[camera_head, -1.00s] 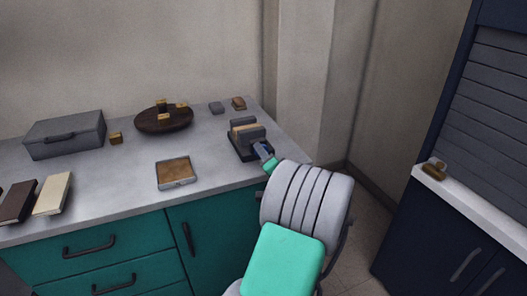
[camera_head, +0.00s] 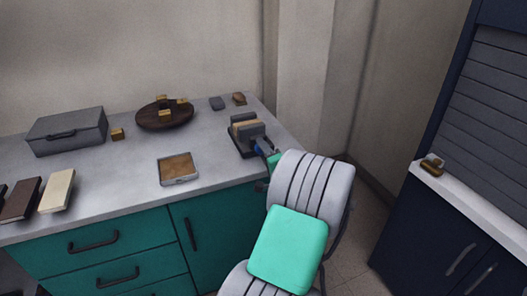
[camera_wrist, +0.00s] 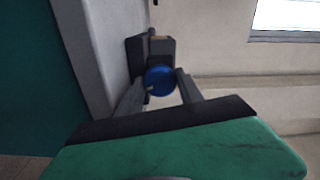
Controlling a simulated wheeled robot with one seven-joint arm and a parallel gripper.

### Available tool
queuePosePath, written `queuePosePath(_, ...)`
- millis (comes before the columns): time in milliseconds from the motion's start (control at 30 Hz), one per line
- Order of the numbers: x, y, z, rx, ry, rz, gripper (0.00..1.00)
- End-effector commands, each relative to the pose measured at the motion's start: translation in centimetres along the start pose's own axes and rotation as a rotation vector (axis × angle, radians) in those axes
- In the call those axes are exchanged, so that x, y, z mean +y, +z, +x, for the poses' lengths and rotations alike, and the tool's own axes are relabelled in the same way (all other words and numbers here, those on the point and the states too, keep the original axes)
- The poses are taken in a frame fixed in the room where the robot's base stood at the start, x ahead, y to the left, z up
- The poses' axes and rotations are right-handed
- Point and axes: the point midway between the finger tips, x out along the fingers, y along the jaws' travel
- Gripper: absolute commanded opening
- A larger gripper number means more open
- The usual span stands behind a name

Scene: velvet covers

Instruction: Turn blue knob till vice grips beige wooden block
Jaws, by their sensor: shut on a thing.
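The dark grey vice (camera_head: 235,144) stands near the right end of the counter. The beige wooden block (camera_head: 241,125) sits between its jaws; I cannot tell whether both jaws touch it. The blue knob (camera_head: 258,149) is on the vice's near side, partly hidden. In the wrist view the round blue knob (camera_wrist: 160,80) faces me, with a dark vice jaw (camera_wrist: 160,50) behind it. My gripper (camera_wrist: 163,88) is shut on the knob, one finger on each side. In the head view my gripper (camera_head: 267,153) is small and mostly hidden by my arm.
A framed brown tile (camera_head: 178,169) lies left of the vice. The wall is close on the right.

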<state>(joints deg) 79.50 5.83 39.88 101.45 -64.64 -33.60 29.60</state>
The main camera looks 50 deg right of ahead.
Motion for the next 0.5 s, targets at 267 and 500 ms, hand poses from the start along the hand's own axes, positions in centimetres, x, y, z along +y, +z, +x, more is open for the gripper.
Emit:
queuePosePath(267,0.06,0.02,-0.01,0.0,0.001,0.0,0.57)
queuePosePath(500,0.05,0.03,0.0,0.0,0.001,-0.001,0.65)
